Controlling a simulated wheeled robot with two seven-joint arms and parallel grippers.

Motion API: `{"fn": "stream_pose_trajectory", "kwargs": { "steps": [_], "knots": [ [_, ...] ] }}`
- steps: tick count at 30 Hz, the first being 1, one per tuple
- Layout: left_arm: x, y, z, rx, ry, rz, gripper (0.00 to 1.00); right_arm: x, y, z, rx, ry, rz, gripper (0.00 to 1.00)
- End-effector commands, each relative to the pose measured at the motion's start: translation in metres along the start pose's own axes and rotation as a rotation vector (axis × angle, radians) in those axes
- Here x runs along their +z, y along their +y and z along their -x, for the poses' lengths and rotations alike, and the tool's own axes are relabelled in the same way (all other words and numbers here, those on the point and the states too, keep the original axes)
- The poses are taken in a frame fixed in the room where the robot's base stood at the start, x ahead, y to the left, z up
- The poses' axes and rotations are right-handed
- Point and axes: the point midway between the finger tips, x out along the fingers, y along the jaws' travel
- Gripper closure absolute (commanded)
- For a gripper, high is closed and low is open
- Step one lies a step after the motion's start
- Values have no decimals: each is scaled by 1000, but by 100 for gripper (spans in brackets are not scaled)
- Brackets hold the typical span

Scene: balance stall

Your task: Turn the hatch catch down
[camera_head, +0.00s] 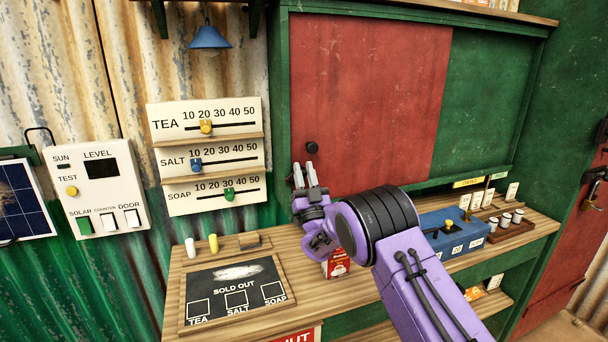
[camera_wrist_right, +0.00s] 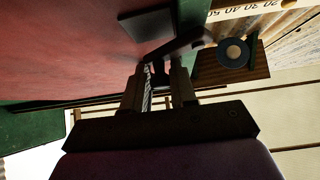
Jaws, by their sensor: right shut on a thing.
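The hatch is a red panel (camera_head: 370,95) in a green frame, shut across the left and middle of the opening; it fills the upper left of the right wrist view (camera_wrist_right: 70,50). The fingers hide the catch in the head view. My left gripper is not in view.
Slider boards (camera_head: 205,124) for tea, salt and soap hang left of the hatch. The wooden counter (camera_head: 190,262) below carries a sold-out board (camera_head: 235,275), a red packet (camera_head: 337,266) and a blue box (camera_head: 455,235). A switch panel (camera_head: 95,190) is at the left.

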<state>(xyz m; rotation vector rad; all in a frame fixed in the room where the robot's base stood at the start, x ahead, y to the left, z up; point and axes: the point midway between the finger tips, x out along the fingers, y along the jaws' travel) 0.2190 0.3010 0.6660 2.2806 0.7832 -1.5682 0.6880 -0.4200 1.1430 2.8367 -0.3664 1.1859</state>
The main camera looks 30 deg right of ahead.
Motion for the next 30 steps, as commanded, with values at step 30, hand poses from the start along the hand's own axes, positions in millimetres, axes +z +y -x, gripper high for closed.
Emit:
{"fn": "stream_pose_trajectory", "kwargs": {
  "steps": [30],
  "knots": [
    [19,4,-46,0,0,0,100,20,9,20,434,-5,-439,100]
  ]
}}
